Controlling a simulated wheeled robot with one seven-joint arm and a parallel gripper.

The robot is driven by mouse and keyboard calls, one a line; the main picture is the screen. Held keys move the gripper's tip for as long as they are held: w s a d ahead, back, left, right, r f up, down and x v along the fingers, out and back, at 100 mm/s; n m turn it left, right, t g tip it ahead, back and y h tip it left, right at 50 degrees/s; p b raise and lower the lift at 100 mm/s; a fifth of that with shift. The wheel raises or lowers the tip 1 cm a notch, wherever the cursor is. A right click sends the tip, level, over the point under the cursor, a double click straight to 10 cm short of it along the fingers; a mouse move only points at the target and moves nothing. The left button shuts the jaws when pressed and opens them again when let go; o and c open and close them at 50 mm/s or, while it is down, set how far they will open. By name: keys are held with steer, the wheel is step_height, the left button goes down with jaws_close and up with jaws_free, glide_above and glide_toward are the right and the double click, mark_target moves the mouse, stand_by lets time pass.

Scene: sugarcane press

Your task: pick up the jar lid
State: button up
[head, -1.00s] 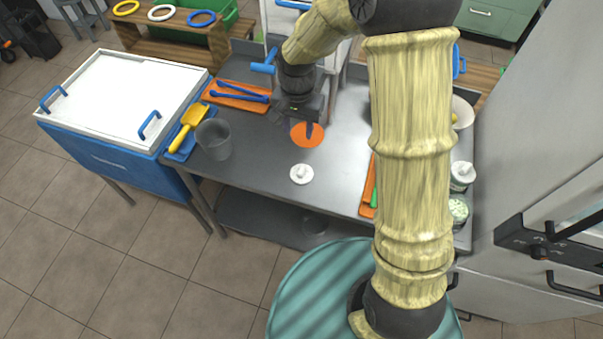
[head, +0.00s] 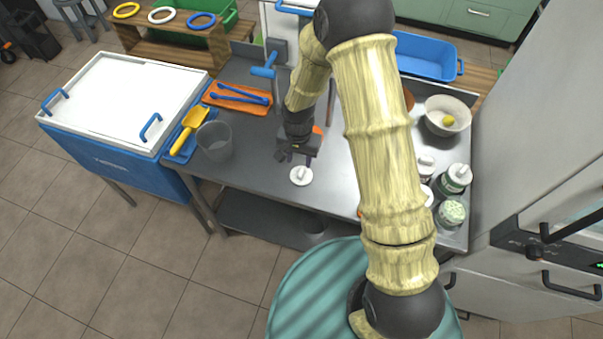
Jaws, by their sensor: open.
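The jar lid (head: 301,176) is a small white disc with a knob on top. It lies on the metal table near its front edge in the head view. My gripper (head: 294,160) is open and hangs just above and behind the lid, its dark fingers pointing down toward it. I cannot tell whether a finger touches the lid. My gripper and arm hide most of the orange disc (head: 317,131) behind.
Jars (head: 451,213) and a bowl (head: 447,116) with a yellow fruit stand at the right. An orange tray (head: 238,97) with blue tongs lies behind. The table around the lid is mostly clear.

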mark_target(301, 171)
steer(key=shift+s+d+f+p, duration=0.15)
steer(key=shift+f+p, duration=0.2)
steer(key=shift+f, duration=0.25)
step_height(301, 171, down, 4)
steer(key=shift+d+p, duration=0.15)
steer(key=shift+p, duration=0.3)
steer(key=shift+c, duration=0.4)
jaws_close()
